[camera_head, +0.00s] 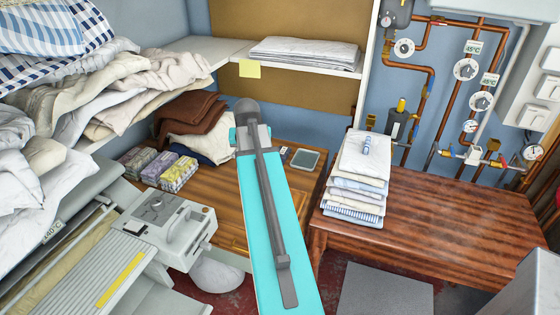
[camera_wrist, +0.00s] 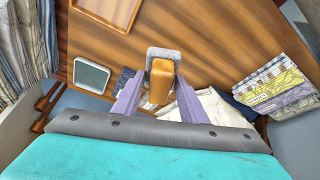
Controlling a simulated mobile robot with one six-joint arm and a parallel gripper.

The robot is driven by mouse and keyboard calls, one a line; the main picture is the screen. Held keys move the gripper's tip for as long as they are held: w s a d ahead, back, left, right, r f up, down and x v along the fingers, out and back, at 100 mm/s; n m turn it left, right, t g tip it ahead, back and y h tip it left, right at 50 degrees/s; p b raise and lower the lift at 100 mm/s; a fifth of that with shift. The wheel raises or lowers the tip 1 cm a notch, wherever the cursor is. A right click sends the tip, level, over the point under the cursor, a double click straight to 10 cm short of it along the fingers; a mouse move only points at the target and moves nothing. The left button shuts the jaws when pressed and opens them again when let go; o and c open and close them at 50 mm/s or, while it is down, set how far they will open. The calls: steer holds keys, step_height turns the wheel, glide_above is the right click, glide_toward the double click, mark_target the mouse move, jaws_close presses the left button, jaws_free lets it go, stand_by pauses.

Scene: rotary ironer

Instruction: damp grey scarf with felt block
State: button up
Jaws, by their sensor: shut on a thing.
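My gripper (camera_wrist: 159,86) shows in the wrist view as two purple fingers. It is shut on the felt block (camera_wrist: 162,68), which has an orange-brown wooden grip and a grey felt pad. The block is over the wooden table, and I cannot tell whether it touches the top. In the head view my teal arm hides the gripper and the block. I cannot pick out a grey scarf for certain in either view. A cream-white cloth (camera_wrist: 215,108) with dark blue beside it lies behind the fingers, and it also shows in the head view (camera_head: 205,148).
A small grey-green tray (camera_head: 304,160) lies on the table right of my arm. Patterned bundles (camera_head: 158,167) and brown cloths (camera_head: 190,117) lie to the left. The ironer (camera_head: 165,222) stands lower left. Folded linen (camera_head: 357,180) stands on the right bench, whose right part is clear.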

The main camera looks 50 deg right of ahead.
steer(key=w+a+r+n+y, duration=0.1)
steer(key=w+a+r+n, duration=0.2)
steer(key=a, duration=1.1)
steer(key=w+a+r+n+t+y, duration=0.1)
steer(key=w+a+r+n, duration=0.2)
steer(key=a, duration=1.2)
steer(key=w+a+r+n+y, duration=0.1)
steer(key=w+a+r+n, duration=0.3)
steer(key=a, duration=1.1)
step_height(320, 180, up, 4)
steer(key=shift+w+r+t, duration=0.15)
steer(key=shift+w+t, duration=0.15)
steer(key=shift+w, duration=0.65)
